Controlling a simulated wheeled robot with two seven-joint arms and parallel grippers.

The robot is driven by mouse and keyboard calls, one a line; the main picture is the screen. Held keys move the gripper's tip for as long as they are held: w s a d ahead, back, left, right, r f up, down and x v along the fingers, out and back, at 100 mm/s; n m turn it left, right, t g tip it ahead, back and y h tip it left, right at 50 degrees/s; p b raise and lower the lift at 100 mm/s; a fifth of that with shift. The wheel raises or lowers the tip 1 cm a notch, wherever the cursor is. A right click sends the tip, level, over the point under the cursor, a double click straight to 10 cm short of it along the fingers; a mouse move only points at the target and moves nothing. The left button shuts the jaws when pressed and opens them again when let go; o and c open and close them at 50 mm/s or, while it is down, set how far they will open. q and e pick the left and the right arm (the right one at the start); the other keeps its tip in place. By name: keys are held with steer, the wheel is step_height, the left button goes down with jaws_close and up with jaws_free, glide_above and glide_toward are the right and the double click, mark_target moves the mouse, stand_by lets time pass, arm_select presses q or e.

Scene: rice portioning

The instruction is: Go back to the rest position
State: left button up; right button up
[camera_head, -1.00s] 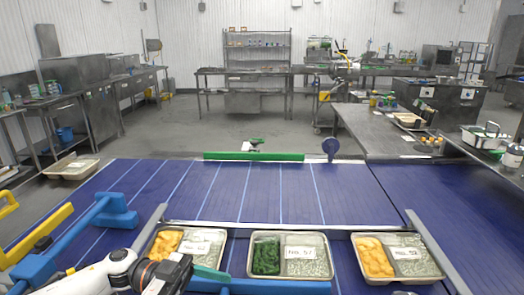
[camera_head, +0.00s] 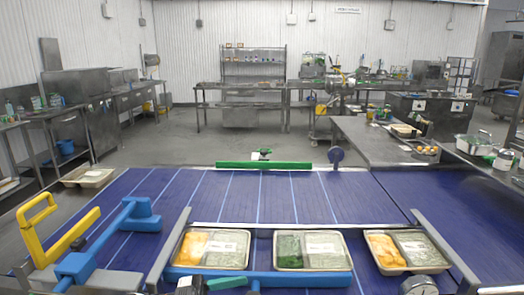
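My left gripper (camera_head: 205,286) shows only in part at the bottom edge, below the left food tray. A green piece (camera_head: 228,282) sticks out to its right. I cannot tell whether it is held, or whether the fingers are open. A grey rounded part (camera_head: 418,286) at the bottom right looks like part of my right arm; no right fingers show. Three food trays stand in a row on the blue conveyor: the left tray (camera_head: 212,249) has orange food, the middle tray (camera_head: 312,250) green food, the right tray (camera_head: 405,251) orange food.
A blue bar (camera_head: 262,278) runs in front of the trays, and metal rails flank them. A yellow handle (camera_head: 38,215) and blue frame (camera_head: 128,222) stand at the left. The blue belt (camera_head: 265,195) behind the trays is clear. Steel tables line the room.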

arm_select(q)
steer(key=s+a+f+n+t+y, duration=0.2)
steer(key=a+f+n+t+y, duration=0.6)
steer(key=f+n+t+y, duration=0.65)
steer(key=s+a+f+n+g+y, duration=0.1)
steer(key=s+a+f+g+y, duration=0.25)
steer(key=s+g, duration=0.4)
steer(key=s+a+f+n+g+y, duration=0.15)
steer(key=s+a+f+g, duration=0.3)
steer(key=s, duration=0.65)
step_height(320, 180, down, 27)
steer(key=s+m+g, duration=0.1)
steer(key=s+g, duration=0.1)
steer(key=s+a+f+g, duration=0.1)
steer(key=s+a+f, duration=0.1)
steer(key=s+f, duration=1.3)
steer(key=shift+s+a+y, duration=0.2)
steer(key=shift+s+y, duration=0.15)
steer(key=shift+s, duration=0.25)
arm_select(e)
steer(key=shift+s+a, duration=0.45)
steer(key=shift+a, duration=0.05)
